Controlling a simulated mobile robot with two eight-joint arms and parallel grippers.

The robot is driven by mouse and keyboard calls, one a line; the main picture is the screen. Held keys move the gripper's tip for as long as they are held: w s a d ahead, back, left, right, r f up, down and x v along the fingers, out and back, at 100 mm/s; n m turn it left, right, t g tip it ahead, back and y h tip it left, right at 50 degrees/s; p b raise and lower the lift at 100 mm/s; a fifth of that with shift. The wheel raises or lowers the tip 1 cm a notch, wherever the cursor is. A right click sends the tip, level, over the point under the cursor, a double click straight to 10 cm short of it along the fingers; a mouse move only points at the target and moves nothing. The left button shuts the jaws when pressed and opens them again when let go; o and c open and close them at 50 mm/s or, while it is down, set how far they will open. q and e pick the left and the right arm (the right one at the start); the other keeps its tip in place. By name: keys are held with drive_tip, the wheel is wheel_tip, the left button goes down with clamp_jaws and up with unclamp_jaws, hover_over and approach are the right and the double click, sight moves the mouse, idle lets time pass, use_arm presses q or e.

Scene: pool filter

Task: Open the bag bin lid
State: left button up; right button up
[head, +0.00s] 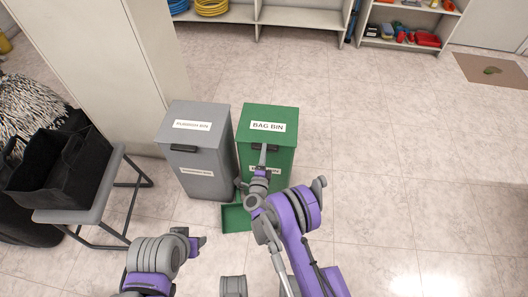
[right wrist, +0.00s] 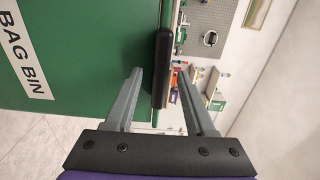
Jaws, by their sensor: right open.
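The bag bin (head: 285,165) is a green box standing on the floor, with its lid (head: 268,112) down and a white BAG BIN label on top. In the right wrist view the lid (right wrist: 85,30) fills the upper left, and its black handle (right wrist: 162,65) sticks out along the edge. My right gripper (head: 263,150) is at the lid's front edge and covers part of the handle and the front label. In the right wrist view its open fingers (right wrist: 160,75) lie on either side of the handle, with gaps visible.
A grey bin (head: 208,182) stands close on the left of the bag bin. A tall cabinet (head: 110,80) is behind it. A black crate (head: 65,165) sits on a small table at left. The floor to the right is clear.

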drive_tip(key=shift+w, duration=0.35)
clamp_jaws()
idle(1.2)
